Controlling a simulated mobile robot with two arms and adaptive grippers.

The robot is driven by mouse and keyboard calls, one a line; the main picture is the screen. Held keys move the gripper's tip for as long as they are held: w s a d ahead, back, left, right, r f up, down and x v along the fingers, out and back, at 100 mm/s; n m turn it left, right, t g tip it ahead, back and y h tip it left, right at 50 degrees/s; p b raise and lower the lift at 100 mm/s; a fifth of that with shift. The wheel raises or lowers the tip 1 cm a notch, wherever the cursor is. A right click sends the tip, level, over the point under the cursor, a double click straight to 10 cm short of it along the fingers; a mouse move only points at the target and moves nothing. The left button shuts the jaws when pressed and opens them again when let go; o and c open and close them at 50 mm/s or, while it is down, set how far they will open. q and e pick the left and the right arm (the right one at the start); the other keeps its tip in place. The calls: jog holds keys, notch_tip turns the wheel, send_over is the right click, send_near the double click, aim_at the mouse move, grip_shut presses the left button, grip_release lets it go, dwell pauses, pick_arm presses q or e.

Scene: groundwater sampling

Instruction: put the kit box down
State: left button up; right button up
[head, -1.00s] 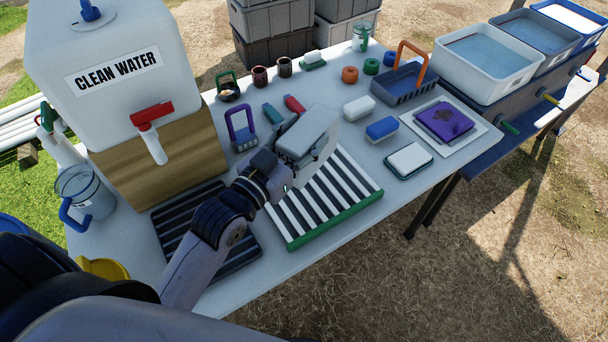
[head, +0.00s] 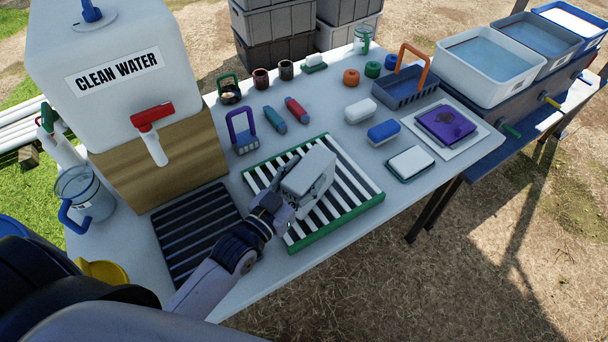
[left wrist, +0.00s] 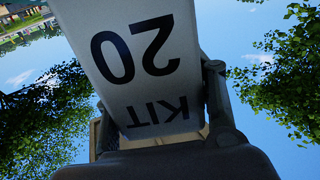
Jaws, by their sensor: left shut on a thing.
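The kit box (head: 313,168) is pale grey and held in my left gripper (head: 300,185). In the left wrist view the box's face (left wrist: 140,60) fills the upper middle, with "KIT 20" upside down. The left gripper's dark fingers (left wrist: 160,112) are on either side of the box. In the head view the box is over the middle of a green-framed rack with white slats (head: 368,203). I cannot tell whether its underside touches the slats, because the gripper and box hide that spot. My right gripper is not in view.
A dark slatted rack (head: 195,235) lies left of the green one. A purple-handled basket (head: 243,140) and teal (head: 275,119) and red (head: 297,110) items lie behind. Soap-like blocks, a blue one (head: 383,131) among them, are to the right. The clean water tank (head: 110,80) stands at left.

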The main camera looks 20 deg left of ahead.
pick_arm(q)
jog(key=o, duration=0.9)
jog(key=shift+f, duration=0.15)
jog(key=o, duration=0.5)
jog(key=shift+c, duration=0.2)
